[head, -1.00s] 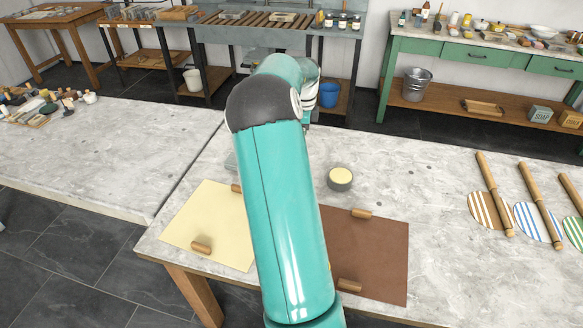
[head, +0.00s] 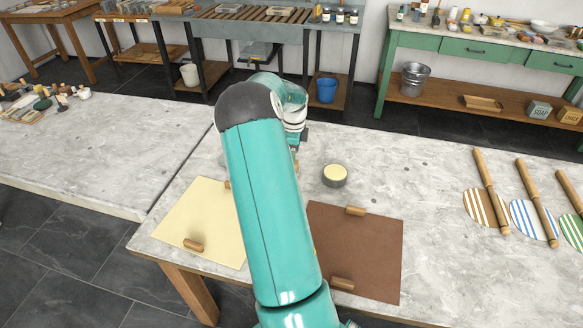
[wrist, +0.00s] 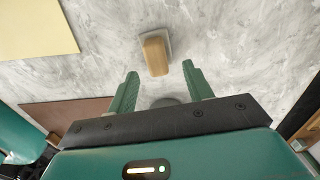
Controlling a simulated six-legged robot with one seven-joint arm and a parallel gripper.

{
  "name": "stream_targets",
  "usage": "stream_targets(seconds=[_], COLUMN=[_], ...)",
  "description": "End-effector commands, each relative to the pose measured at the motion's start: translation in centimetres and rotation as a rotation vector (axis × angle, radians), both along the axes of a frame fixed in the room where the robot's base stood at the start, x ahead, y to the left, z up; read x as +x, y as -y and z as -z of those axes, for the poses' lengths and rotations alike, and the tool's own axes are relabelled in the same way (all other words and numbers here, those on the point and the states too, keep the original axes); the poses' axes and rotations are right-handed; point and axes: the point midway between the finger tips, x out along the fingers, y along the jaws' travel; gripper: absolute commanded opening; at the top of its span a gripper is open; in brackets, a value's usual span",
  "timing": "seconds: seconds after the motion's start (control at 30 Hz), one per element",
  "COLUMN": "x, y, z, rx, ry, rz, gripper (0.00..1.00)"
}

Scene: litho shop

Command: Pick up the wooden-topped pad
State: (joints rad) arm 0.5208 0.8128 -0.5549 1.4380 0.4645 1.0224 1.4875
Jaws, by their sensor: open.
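The wooden-topped pad (wrist: 156,55) shows in the wrist view as a light wooden block on a thin grey base, lying on the grey stone tabletop. My gripper (wrist: 160,69) is open, with its two green fingers apart and nothing held. The pad is ahead of the fingers, roughly centred between their tips; I cannot tell the height of the gripper over it. In the head view my arm hides most of the pad's area and the fingers.
A cream sheet (head: 205,215) and a brown sheet (head: 355,250), with wooden blocks, lie on the table (head: 440,270). A round tin (head: 335,176) stands behind the brown sheet. Striped discs with wooden rollers (head: 490,190) lie at right. A second table (head: 100,150) is at left.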

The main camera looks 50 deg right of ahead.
Motion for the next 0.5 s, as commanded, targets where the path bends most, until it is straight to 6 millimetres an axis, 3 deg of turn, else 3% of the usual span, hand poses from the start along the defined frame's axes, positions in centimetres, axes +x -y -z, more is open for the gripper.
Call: stream_targets(seconds=[0.3,0.5], x=[0.5,0.5], y=[-0.6,-0.6], z=[4.3,4.6], rx=[0.002,0.0], ry=[-0.001,0.0], rz=[-0.002,-0.002], gripper=[0.51,0.51])
